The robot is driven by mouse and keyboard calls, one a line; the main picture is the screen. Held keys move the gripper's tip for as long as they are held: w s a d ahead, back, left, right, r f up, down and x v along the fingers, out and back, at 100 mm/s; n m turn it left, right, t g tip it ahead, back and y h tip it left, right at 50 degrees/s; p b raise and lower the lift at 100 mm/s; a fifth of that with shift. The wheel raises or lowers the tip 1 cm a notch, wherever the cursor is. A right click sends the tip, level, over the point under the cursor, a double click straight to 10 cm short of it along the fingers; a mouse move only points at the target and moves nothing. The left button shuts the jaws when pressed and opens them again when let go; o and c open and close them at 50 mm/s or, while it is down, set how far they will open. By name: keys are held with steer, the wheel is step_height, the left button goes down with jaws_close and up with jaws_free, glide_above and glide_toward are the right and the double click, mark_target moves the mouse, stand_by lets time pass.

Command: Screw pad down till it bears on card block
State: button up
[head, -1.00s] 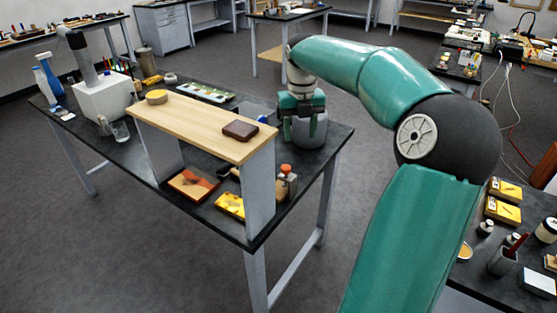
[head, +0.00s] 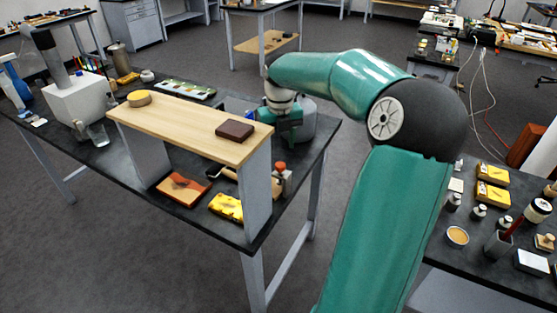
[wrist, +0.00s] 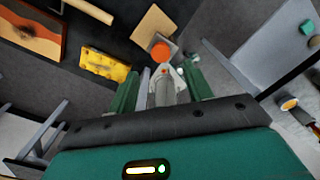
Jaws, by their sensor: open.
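A small device with an orange-red knob (head: 280,166) stands on the dark bench at the shelf's right end. In the wrist view the round knob (wrist: 160,50) lies just beyond my fingertips, over a grey part. A tan square block (wrist: 153,24) is beside it; I cannot tell whether this is the card block. The pad is not clearly visible, so its contact with a block cannot be judged. My gripper (wrist: 163,84) is open, its green fingers apart, with a pale grey piece between them.
A wooden shelf (head: 185,122) carries a dark brown block (head: 235,130) and a round tan disc (head: 139,98). Below are an orange-brown panel (head: 183,188) and a yellow piece (head: 227,206). A grey cylinder (head: 308,115) stands close behind my gripper.

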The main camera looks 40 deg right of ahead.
mark_target(280, 165)
step_height(280, 165, down, 6)
steer(key=shift+s+f, duration=0.15)
steer(key=shift+f, duration=0.35)
steer(key=shift+c, duration=0.2)
steer(key=c, duration=0.9)
